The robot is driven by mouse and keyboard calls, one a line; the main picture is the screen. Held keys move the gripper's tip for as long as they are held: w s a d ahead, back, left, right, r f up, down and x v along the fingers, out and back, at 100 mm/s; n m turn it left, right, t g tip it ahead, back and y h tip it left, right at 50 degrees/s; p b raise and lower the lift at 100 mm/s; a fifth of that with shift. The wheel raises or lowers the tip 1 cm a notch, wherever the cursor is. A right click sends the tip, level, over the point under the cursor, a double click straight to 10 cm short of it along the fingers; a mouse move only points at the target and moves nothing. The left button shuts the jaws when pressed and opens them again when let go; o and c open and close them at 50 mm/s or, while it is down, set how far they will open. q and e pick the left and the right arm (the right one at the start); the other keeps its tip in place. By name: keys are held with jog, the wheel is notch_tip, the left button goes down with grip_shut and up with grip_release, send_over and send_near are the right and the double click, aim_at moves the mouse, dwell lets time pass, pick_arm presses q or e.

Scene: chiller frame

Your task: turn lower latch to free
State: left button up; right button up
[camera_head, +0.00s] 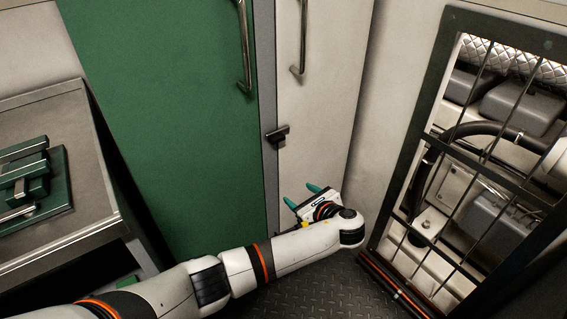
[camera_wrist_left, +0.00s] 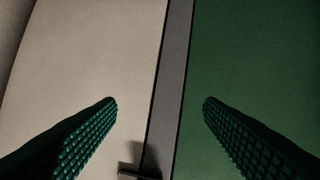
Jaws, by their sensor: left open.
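One dark latch (camera_head: 277,134) shows on the grey strip between the green door and the pale door in the head view. A dark latch also shows at the bottom edge of the left wrist view (camera_wrist_left: 138,172), partly cut off. I cannot tell whether it is the same one. My left gripper (camera_head: 301,194) is open and empty, with its green fingers pointing toward the doors, below the latch in the head view. In the left wrist view its fingers (camera_wrist_left: 159,100) are spread on either side of the grey strip, with nothing between them. My right gripper is out of view.
The green door (camera_head: 175,110) and pale door (camera_head: 325,95) have long metal handles. A barred dark frame (camera_head: 410,130) with pipes and machinery behind it stands at right. A metal-topped bench (camera_head: 85,190) with green parts stands at left. The patterned floor (camera_head: 310,285) shows below.

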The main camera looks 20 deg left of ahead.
aim_at(279, 139)
pick_arm(q)
notch_tip(279, 139, up, 12)
jog(key=s+d+t+y+b, duration=0.1)
jog(key=d+y+b, duration=0.1)
jog(key=y+b, duration=0.15)
jog(key=shift+m+y, duration=0.35)
jog(key=shift+m, duration=0.05)
jog(key=b+x, duration=0.1)
jog(key=x, duration=0.4)
jog(key=b+x, duration=0.1)
jog(key=x, duration=0.5)
jog(key=shift+w+a+r, duration=0.2)
jog(key=shift+w+r, duration=0.05)
jog(key=shift+w, duration=0.05)
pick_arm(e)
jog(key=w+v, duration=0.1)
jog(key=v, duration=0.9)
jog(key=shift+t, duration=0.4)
pick_arm(q)
jog(key=shift+c, duration=0.3)
jog(key=c, duration=0.9)
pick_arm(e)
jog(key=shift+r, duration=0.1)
